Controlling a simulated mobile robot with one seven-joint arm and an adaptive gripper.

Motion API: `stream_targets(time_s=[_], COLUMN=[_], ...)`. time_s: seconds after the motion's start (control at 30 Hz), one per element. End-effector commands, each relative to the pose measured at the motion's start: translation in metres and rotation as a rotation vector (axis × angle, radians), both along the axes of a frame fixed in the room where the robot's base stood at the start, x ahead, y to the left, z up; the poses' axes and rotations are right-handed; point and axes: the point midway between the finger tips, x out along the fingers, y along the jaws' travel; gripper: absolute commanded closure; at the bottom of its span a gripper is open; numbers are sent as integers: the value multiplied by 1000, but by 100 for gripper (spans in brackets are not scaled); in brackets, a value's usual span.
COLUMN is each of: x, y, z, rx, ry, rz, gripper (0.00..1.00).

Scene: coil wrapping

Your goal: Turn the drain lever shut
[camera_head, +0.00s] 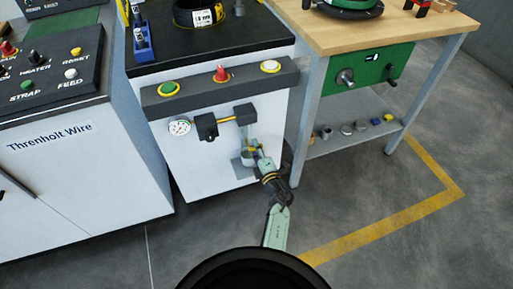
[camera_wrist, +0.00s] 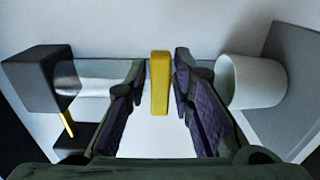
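The yellow drain lever (camera_wrist: 159,83) stands upright in the middle of the wrist view, in front of a grey horizontal pipe (camera_wrist: 95,78). My gripper (camera_wrist: 160,80) is open, with one purple-padded finger on each side of the lever. A gap shows on the left side and a narrower one on the right; no firm contact is visible. In the head view my gripper (camera_head: 254,152) is at the lower right of the white machine's front (camera_head: 190,165). There the lever is mostly hidden by the gripper.
A dark block (camera_wrist: 38,80) is left of the lever and a white cylinder (camera_wrist: 250,80) is close on the right. A gauge (camera_head: 179,127) and a black fitting with a yellow bar (camera_head: 227,120) are above left. A workbench (camera_head: 340,25) with a lower shelf stands right.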

Motion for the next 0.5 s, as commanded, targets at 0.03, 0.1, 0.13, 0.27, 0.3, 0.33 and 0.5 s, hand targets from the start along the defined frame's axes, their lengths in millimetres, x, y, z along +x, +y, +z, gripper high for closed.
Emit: stream_targets(time_s=[0.03, 0.1, 0.13, 0.27, 0.3, 0.33, 0.5], x=[0, 0, 0, 0, 0, 0, -6], y=[0, 0, 0, 0, 0, 0, -2], z=[0, 0, 0, 0, 0, 0, -1], rx=[1, 1, 1, 1, 1, 1, 2], ry=[0, 0, 0, -1, -1, -1, 2], rz=[0, 0, 0, 0, 0, 0, -1], gripper=[72, 68, 67, 67, 67, 67, 67])
